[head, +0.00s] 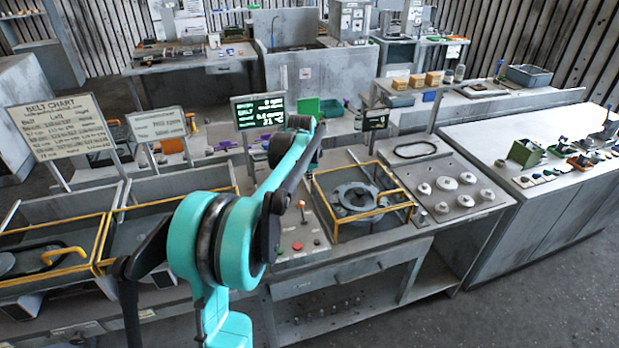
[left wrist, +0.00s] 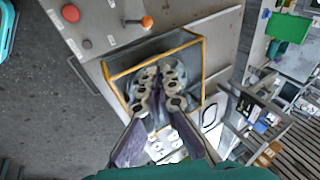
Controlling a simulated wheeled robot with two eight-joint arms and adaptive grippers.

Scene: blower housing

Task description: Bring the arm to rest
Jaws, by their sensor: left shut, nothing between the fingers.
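My left arm (head: 222,240) is teal and black and reaches up and forward from the bottom of the head view. In that view my left gripper is largely hidden behind the arm's own links. In the left wrist view my left gripper (left wrist: 158,88) has its fingers together with nothing between them. It shows in front of the yellow-framed bay of the blower housing. I cannot tell its exact height above the bay. My right gripper is in neither view.
The yellow-framed bay (head: 338,235) with a grey round housing (head: 352,196) sits right of my arm. Pulley discs (head: 467,178) lie on the bench. A screen (head: 258,112) stands behind. Floor at lower right is clear.

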